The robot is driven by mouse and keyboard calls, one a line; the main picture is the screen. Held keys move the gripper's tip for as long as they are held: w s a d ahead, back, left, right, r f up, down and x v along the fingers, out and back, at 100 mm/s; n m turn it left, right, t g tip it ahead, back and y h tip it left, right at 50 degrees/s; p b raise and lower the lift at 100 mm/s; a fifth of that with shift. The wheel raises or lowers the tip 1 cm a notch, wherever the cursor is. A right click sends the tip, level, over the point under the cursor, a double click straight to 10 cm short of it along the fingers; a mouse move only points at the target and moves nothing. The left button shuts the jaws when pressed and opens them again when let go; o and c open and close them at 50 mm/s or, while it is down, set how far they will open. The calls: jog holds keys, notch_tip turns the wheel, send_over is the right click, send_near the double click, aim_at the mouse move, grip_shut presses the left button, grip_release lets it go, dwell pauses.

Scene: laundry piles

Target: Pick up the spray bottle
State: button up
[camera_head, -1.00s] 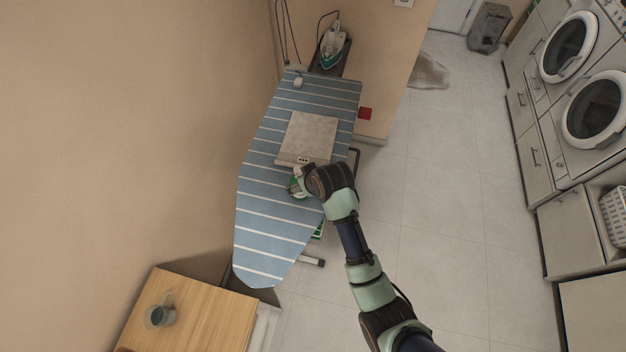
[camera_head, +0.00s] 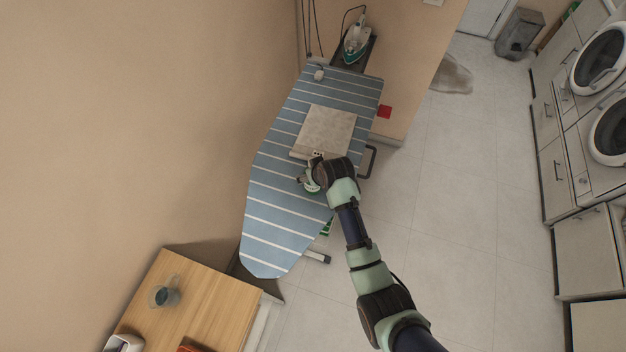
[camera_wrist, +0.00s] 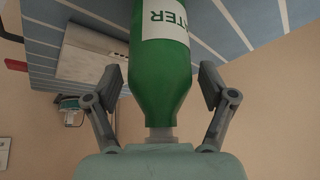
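The spray bottle, green with a white label reading "ATER" (camera_wrist: 162,60), fills the middle of the wrist view, its grey neck toward my gripper. My gripper (camera_wrist: 161,88) is open, with one finger on each side of the bottle. A gap shows between the bottle and each finger in the wrist view.
An iron (camera_head: 355,42) stands at the board's far end. A wooden table with a glass mug (camera_head: 164,294) is at lower left.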

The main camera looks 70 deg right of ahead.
jog(key=c, duration=1)
jog(key=shift+r, duration=0.15)
notch_tip(320, 180, up, 20)
jog(key=shift+f+p, duration=0.1)
jog(key=shift+p, duration=1.1)
